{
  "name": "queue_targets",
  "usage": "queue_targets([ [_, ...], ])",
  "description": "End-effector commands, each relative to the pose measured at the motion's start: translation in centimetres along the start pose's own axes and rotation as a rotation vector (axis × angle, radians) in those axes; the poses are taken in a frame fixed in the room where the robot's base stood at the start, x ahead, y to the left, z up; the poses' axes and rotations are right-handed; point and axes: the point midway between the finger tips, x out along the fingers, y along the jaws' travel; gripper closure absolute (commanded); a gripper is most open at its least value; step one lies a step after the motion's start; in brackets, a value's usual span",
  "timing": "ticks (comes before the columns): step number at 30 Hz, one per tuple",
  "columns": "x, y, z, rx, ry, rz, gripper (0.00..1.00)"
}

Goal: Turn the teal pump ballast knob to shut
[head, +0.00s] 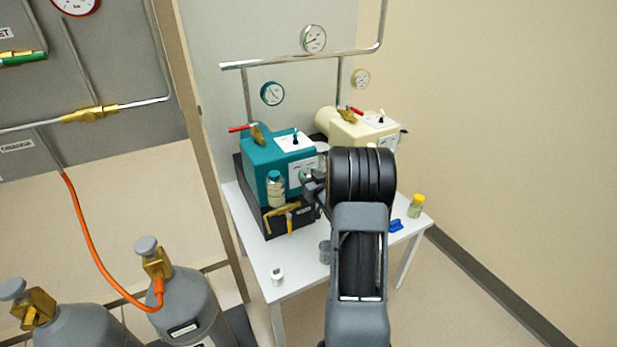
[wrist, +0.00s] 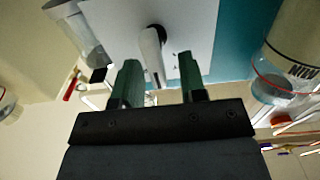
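The teal pump (head: 262,157) stands on the white table, with a white panel on its top and another on its front. My gripper (head: 308,180) is at its front panel and, with my arm, hides part of it. In the wrist view a pale lever-like knob (wrist: 151,50) with a dark hub sits on a white panel (wrist: 195,25), with teal beside it. My gripper (wrist: 158,68) has its two green fingers apart, one on each side of the knob's free end. I see gaps between fingers and knob; whether either touches is unclear.
A cream pump (head: 360,135) stands behind on the right. A capped bottle (head: 276,188) and brass valve (head: 283,213) are at the teal pump's left front. A small white item (head: 277,276), blue item (head: 396,225) and yellowish jar (head: 416,206) are on the table (head: 262,240).

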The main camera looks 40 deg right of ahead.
Motion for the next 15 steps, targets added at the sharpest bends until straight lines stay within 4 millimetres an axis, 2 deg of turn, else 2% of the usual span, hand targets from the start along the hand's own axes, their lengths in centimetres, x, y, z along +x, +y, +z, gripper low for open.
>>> queue_targets([
  [7,0.04,-0.01,0.03,0.000,-0.001,0.000,0.62],
  [15,0.02,-0.01,0.03,0.000,-0.001,0.000,0.88],
])
